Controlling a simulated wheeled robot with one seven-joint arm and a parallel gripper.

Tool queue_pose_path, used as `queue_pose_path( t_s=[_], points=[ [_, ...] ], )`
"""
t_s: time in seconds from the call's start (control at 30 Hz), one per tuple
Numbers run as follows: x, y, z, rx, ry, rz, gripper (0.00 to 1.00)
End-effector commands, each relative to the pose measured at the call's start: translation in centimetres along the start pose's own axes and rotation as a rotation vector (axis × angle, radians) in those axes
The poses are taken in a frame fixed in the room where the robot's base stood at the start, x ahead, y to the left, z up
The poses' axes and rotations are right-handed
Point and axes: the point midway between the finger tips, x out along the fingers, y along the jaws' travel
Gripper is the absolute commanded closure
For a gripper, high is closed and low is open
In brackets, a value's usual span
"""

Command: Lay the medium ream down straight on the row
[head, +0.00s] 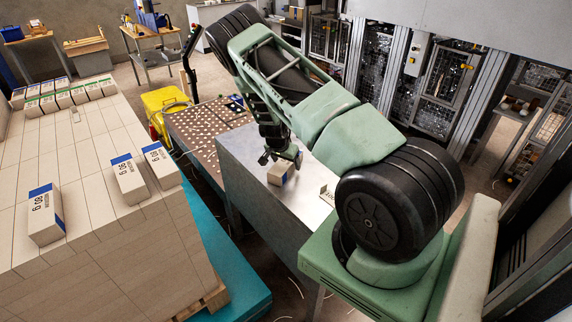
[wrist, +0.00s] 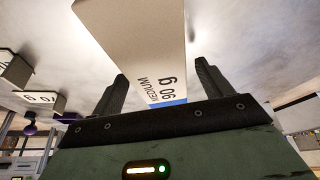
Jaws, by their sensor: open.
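The medium ream (head: 277,175) is a white block with a blue band, lying on the grey metal table. In the wrist view this ream (wrist: 135,35) reads "90 g MEDIUM" and appears upside down. My gripper (head: 282,158) is open just at the ream in the head view. In the wrist view the ream's banded end lies between the two open fingers (wrist: 160,88); I cannot tell whether they touch it. On the pale pallet stack (head: 75,150), three reams with blue bands (head: 45,215) (head: 128,180) (head: 161,166) lie spaced apart near the front. A row of reams (head: 65,98) runs along the back.
Other reams (wrist: 38,98) show at left in the wrist view. A teal platform (head: 235,275) lies under the pallet. The stack's middle top is clear.

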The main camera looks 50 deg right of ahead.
Motion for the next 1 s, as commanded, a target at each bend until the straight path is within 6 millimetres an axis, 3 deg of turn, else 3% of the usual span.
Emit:
queue_pose_path(
  t_s=[0.23,0.43,0.5,0.77,1.0],
  points=[
    [0.2,0.0,0.0,0.001,0.001,-0.001,0.22],
    [0.2,0.0,0.0,0.001,0.001,-0.001,0.77],
    [0.1,-0.1,-0.1,0.001,0.002,-0.002,0.87],
    [-0.3,-0.1,-0.3,0.001,0.002,-0.002,0.87],
    [-3.9,-0.2,-1.8,0.002,0.005,-0.005,0.87]
  ],
)
